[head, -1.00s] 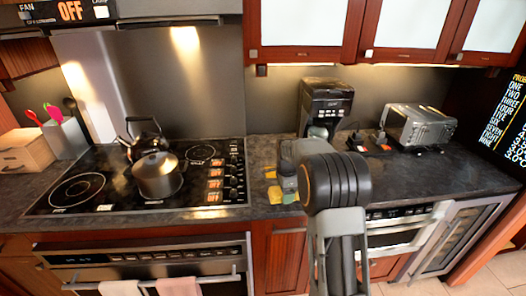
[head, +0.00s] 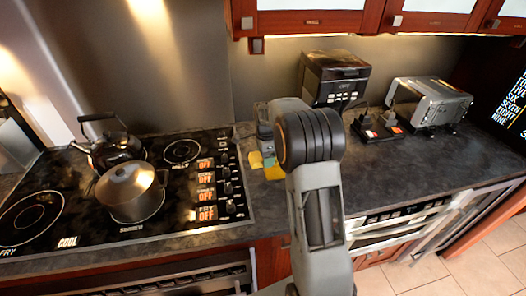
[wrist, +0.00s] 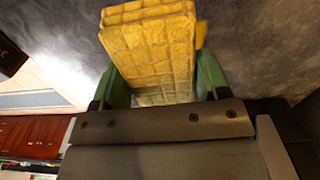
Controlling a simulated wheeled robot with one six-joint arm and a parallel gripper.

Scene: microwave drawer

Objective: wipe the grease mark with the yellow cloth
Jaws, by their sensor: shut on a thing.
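My gripper (wrist: 161,82) has green fingers on both sides of the yellow cloth (wrist: 150,42) in the wrist view and is shut on it. The cloth is a thick, quilted-looking block. In the head view the gripper (head: 265,138) is largely hidden behind my arm, with a yellow piece (head: 273,172) showing below it, low over or on the dark counter. A second small yellow patch (head: 255,160) shows just left of it; I cannot tell whether it is cloth. I cannot make out the grease mark.
The stove (head: 165,222) with a pot (head: 130,191) and a kettle (head: 113,148) is left of my gripper. A coffee maker (head: 334,75), plugs on the counter and a toaster oven (head: 430,101) stand to the right. The counter's front right (head: 400,178) is clear.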

